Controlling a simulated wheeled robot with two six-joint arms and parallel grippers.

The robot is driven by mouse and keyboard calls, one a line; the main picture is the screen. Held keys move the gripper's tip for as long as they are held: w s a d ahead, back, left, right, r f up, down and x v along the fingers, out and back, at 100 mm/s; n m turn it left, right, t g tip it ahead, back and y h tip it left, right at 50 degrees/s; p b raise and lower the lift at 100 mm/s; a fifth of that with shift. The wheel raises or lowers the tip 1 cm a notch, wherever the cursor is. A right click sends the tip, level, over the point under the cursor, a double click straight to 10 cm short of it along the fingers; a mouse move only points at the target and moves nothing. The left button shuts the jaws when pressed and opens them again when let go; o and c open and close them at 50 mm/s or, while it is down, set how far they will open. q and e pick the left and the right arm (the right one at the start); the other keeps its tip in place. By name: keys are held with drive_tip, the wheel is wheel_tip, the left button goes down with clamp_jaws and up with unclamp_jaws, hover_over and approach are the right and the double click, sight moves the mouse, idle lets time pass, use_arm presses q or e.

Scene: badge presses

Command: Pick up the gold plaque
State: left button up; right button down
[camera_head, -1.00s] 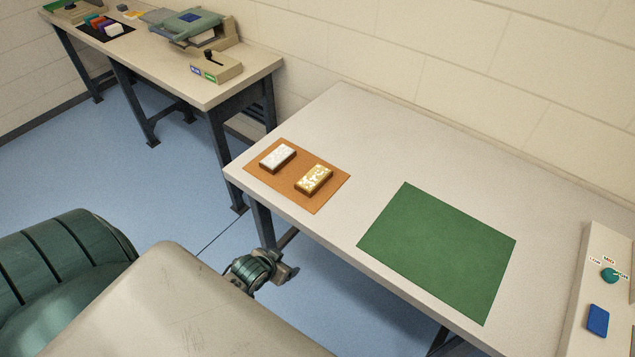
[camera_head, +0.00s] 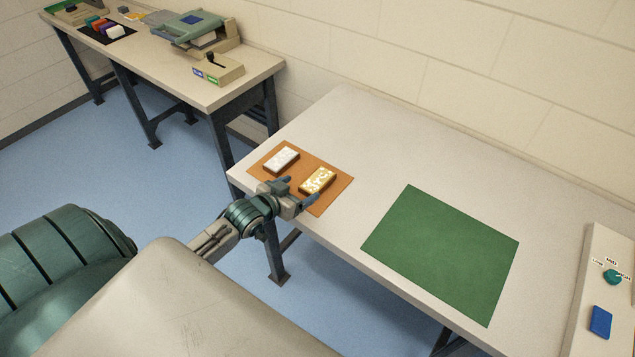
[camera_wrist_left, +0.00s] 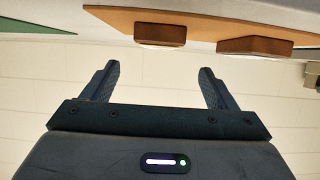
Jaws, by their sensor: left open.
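The gold plaque (camera_head: 318,179), a small block with a mottled gold top and brown sides, lies on the orange mat (camera_head: 335,196) at the table's left end. My left gripper (camera_head: 300,191) is open and empty at the mat's near edge, its fingers pointing towards the gold plaque, just short of it. In the left wrist view, which looks upside down, the open fingers (camera_wrist_left: 160,82) show below the plaques. The block nearer the middle there, seemingly the gold plaque (camera_wrist_left: 160,35), shows its brown side. My right gripper is not in view.
A white-topped plaque (camera_head: 281,159) lies beside the gold one on the mat. A green mat (camera_head: 440,255) lies bare to the right. A panel with a teal knob and blue button (camera_head: 600,322) stands far right. Another bench with presses (camera_head: 190,25) is at the back left.

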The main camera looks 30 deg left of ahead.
sight(318, 180)
use_arm(q)
drive_tip(key=p+x, duration=0.1)
drive_tip(key=x, duration=0.8)
drive_tip(key=shift+w+d+f, duration=0.1)
drive_tip(key=shift+d+f, duration=0.05)
drive_tip(key=shift+f, duration=0.15)
drive_tip(key=c, duration=1.1)
drive_tip(key=shift+r, duration=0.1)
